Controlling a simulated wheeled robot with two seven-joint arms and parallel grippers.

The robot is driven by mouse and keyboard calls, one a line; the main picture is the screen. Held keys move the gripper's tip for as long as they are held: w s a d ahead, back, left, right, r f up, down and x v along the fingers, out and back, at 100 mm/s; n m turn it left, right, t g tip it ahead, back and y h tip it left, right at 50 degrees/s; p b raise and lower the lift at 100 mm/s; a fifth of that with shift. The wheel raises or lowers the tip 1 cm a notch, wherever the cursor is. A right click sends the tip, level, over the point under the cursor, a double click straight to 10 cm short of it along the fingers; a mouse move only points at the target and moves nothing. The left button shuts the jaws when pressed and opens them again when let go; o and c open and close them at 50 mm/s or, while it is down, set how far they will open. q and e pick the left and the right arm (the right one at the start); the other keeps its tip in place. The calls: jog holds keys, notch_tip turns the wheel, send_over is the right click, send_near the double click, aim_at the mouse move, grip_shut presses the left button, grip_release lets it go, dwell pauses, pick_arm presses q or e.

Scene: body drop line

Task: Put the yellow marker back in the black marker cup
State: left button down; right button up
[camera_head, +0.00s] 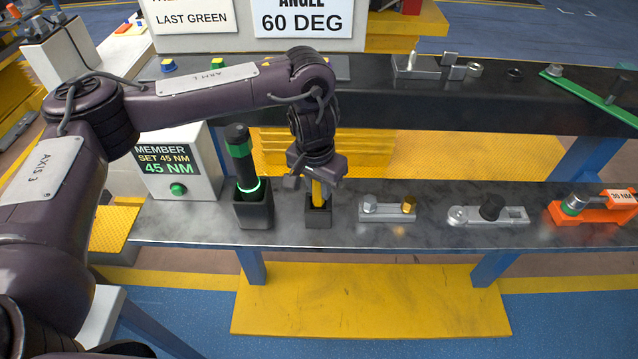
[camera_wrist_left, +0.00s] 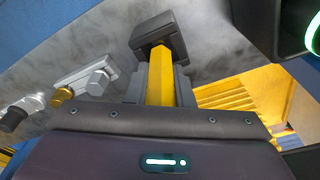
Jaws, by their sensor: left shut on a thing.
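The yellow marker (camera_head: 317,191) is upright in my left gripper (camera_head: 317,181), whose fingers are shut on it. The black marker cup (camera_head: 318,217) stands on the grey shelf directly below the gripper. The marker's lower end meets the cup's opening; how deep it sits inside is hidden. In the left wrist view the marker (camera_wrist_left: 168,83) runs from between the fingers (camera_wrist_left: 160,85) to the dark cup (camera_wrist_left: 155,27). My right gripper is not in view.
A black holder (camera_head: 253,211) with a green-ringed tool (camera_head: 240,150) stands close left of the cup. A metal fixture (camera_head: 385,209) lies to the right. Further right are another metal piece (camera_head: 515,216) and an orange stand (camera_head: 590,213). A raised dark rail (camera_head: 420,100) runs behind.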

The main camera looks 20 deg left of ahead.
pick_arm(q)
jog(key=shift+f+b, duration=0.45)
jog(key=shift+f, duration=0.7)
jog(key=c, duration=1.2)
grip_release()
jog(key=shift+s, duration=0.1)
jog(key=shift+a+f, duration=0.1)
jog(key=shift+s, duration=0.1)
